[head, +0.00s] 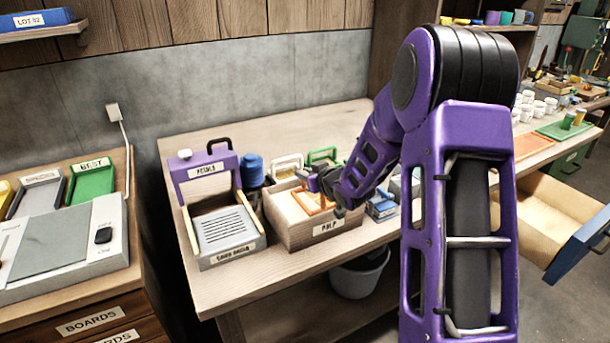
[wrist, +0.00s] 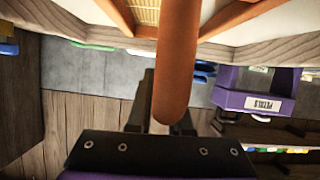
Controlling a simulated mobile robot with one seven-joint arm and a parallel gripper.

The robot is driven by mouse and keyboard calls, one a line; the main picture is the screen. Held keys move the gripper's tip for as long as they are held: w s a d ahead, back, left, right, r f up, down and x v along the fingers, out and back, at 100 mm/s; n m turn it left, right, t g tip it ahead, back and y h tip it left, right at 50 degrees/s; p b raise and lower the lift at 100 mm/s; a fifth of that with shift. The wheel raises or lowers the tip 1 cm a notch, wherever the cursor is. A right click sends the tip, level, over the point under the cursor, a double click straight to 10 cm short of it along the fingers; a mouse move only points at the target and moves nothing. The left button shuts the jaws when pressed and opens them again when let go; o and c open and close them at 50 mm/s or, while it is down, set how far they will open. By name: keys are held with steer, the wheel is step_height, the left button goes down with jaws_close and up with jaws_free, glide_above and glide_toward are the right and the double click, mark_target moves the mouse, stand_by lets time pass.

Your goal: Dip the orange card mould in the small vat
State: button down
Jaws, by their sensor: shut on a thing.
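My gripper (head: 329,184) is above the vat and shut on the mould's handle. In the wrist view the thick orange handle (wrist: 178,65) runs between the fingers of my gripper (wrist: 160,118). Part of the mould's mesh (wrist: 146,12) and its orange side bars show at the top of that view, with the vat's pale inside around them. I cannot tell how deep the mould sits or whether it touches the pulp.
An open drawer (head: 560,225) juts out at right.

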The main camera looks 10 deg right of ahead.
steer(key=shift+r+p, duration=1.9)
steer(key=shift+r, duration=0.9)
